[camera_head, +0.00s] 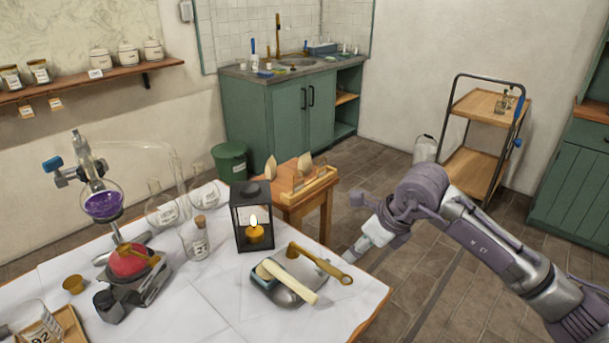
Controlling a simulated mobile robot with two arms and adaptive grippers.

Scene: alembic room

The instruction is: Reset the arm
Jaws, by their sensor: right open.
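My right arm comes in from the lower right and bends at a purple-grey joint. Its gripper (355,248) hangs over the right edge of the white-covered table (217,312), apart from everything on it. The gripper is small and seen at a slant; it is open, and I see nothing held in it. My left gripper is not in view.
Near the gripper are a metal tray (322,267) with a brass-handled tool and pestle-like stick, and a black lantern (252,228) with a lit candle. Glassware (103,203) stands left. Behind are a wooden stool (315,210) and a cart (478,165). Open floor lies right.

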